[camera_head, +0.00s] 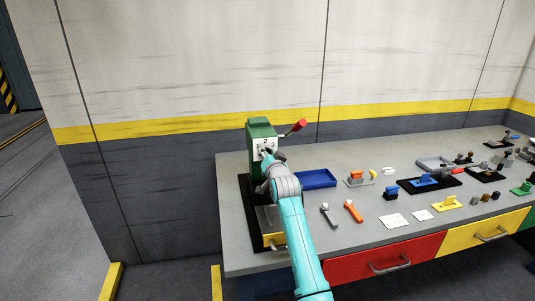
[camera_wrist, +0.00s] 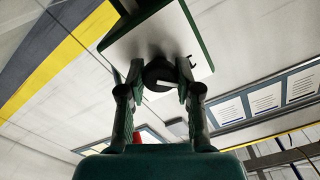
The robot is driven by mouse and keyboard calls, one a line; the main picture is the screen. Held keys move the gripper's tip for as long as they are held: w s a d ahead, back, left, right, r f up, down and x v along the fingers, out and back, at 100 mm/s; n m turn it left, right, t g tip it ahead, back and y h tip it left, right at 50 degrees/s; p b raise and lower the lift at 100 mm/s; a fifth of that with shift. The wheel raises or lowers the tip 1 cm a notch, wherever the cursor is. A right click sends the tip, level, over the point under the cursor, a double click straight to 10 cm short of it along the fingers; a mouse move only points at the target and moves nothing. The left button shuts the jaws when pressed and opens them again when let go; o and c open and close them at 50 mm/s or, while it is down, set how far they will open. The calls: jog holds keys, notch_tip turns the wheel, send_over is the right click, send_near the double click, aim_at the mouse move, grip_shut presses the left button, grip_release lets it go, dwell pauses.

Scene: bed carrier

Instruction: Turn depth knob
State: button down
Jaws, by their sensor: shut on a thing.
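The depth knob (camera_wrist: 158,72) is dark and round with a white mark, set on a pale dial plate (camera_wrist: 162,38). In the wrist view my gripper (camera_wrist: 160,82) has one finger on each side of the knob and is shut on it. In the head view my gripper (camera_head: 268,160) is at the front of the green machine (camera_head: 262,129). Its white dial plate (camera_head: 262,145) shows the numerals 2 and 3. My gripper hides the knob and the lower part of the plate there.
A red-tipped lever (camera_head: 296,127) sticks out from the machine's right side. Hand tools, including an orange one (camera_head: 353,211), and several small parts lie farther right. A wall stands close behind.

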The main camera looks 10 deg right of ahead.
jog(key=m, duration=0.4)
jog(key=shift+m, duration=0.3)
jog(key=shift+d+f+m, duration=0.1)
jog(key=shift+m, duration=1.9)
jog(key=c, duration=0.8)
grip_release()
jog(key=shift+s, duration=0.1)
jog(key=s, duration=1.1)
jog(key=shift+s, duration=0.4)
